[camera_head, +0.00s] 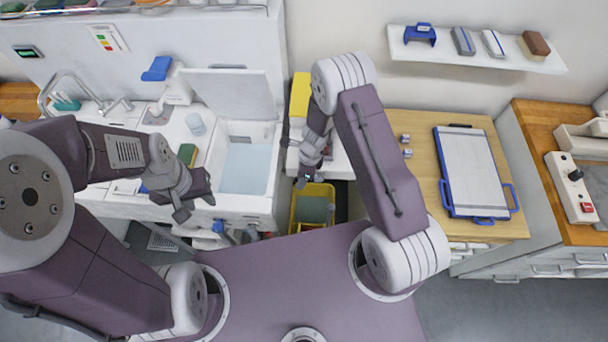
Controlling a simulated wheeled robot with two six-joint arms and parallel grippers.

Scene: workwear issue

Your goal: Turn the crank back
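I cannot make out a crank for sure. A dark thin part (285,130) shows at the left edge of a white unit with a yellow top (300,98), mostly behind my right arm. My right gripper (309,180) points down in front of this unit, above a yellow bin. Its fingers are small and dark, and I cannot tell whether they hold anything. My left gripper (197,207) is at the front edge of the sink counter, left of the basin. Its fingers are apart and nothing shows between them.
A basin (270,184) with a raised lid (232,93) is at the left. The yellow bin (296,214) stands below. A device with a black knob (575,174) is at far right. A wall shelf (480,62) holds small items.

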